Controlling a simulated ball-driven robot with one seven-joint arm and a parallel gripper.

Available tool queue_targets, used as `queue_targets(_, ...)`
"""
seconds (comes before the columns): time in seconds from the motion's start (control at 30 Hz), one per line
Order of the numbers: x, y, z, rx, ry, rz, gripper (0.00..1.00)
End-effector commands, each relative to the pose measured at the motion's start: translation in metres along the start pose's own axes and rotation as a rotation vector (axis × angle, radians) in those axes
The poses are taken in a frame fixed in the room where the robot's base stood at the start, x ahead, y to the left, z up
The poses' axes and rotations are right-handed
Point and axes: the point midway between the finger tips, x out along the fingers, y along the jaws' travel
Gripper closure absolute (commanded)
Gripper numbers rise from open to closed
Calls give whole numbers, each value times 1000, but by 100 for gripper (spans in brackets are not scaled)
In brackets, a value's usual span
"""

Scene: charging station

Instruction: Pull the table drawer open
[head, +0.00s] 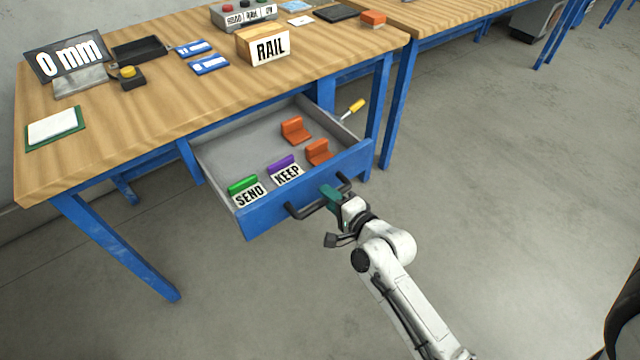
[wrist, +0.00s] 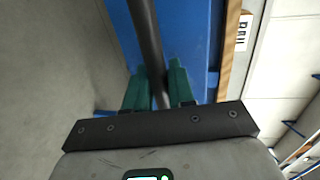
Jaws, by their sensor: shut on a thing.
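The table drawer (head: 310,190) stands pulled out from under the wooden table, with its blue front facing me. Its dark bar handle (head: 304,211) runs along that front. My gripper (head: 331,196) is at the handle, right of its middle, with green fingers. In the wrist view, the fingers of my gripper (wrist: 158,88) lie on either side of the handle bar (wrist: 147,40) and are shut on it. The blue drawer front (wrist: 195,35) is behind the bar. Part of the handle is hidden by my gripper in the head view.
The tabletop (head: 155,128) carries a RAIL box (head: 264,46) and a 0 mm display (head: 68,57). The floor (head: 520,220) to the right is clear.

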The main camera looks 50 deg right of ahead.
Motion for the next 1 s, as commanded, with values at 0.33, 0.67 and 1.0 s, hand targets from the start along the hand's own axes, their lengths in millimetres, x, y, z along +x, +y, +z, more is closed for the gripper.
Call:
queue_targets(0.33, -43, 9, 0, 0, -1, 1, 100)
queue_targets(0.67, -49, 11, 0, -1, 0, 2, 100)
queue_targets(1.0, -49, 11, 0, 0, 0, 1, 62)
